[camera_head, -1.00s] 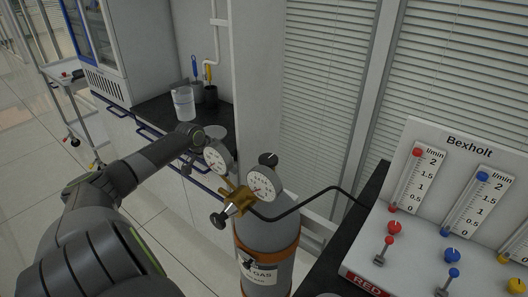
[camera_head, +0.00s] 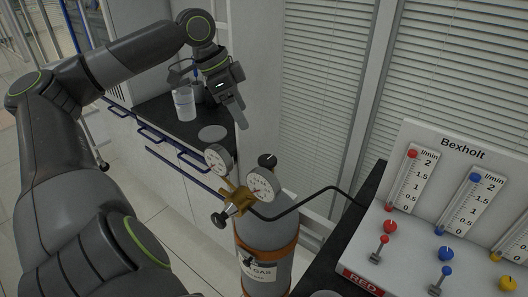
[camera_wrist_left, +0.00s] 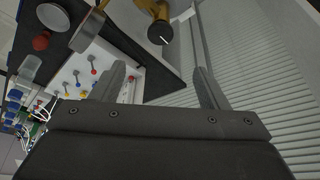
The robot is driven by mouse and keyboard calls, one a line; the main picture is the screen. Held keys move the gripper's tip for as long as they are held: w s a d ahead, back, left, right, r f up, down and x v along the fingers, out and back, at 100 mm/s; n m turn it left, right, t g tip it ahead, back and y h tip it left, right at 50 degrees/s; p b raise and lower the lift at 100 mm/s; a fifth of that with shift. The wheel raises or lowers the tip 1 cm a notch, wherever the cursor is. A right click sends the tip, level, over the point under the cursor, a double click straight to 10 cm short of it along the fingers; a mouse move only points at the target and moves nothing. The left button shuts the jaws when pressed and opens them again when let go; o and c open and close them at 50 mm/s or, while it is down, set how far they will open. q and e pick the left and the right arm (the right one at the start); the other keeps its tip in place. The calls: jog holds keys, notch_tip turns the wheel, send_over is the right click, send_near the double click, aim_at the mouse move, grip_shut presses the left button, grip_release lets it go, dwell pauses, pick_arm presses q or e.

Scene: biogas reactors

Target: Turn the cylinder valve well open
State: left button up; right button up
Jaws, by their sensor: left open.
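The gas cylinder (camera_head: 266,235) stands upright with an orange band. Its valve knob (camera_head: 267,160), black with a white mark, sits at the top behind the gauges. A brass regulator (camera_head: 238,200) with two round dial gauges (camera_head: 262,184) and a black side knob (camera_head: 219,219) is on the front. My left gripper (camera_head: 240,122) is above and left of the valve knob, pointing down, apart from it and empty. In the left wrist view the open fingers (camera_wrist_left: 160,82) are spread, and a black knob with a white line (camera_wrist_left: 160,33) on brass shows beyond them.
The Bexholt flow panel (camera_head: 455,190) with red, blue and yellow knobs stands at the right. A black hose runs from the regulator toward it. Behind my gripper, a dark counter (camera_head: 160,112) holds a beaker (camera_head: 184,104). Window blinds (camera_head: 325,90) are behind the cylinder.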

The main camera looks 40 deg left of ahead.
aim_at(267, 159)
pick_arm(q)
jog(key=p+x, duration=0.1)
jog(key=x, duration=1.3)
jog(key=shift+w+d+f, duration=0.15)
jog(key=shift+f, duration=0.2)
jog(key=c, duration=1)
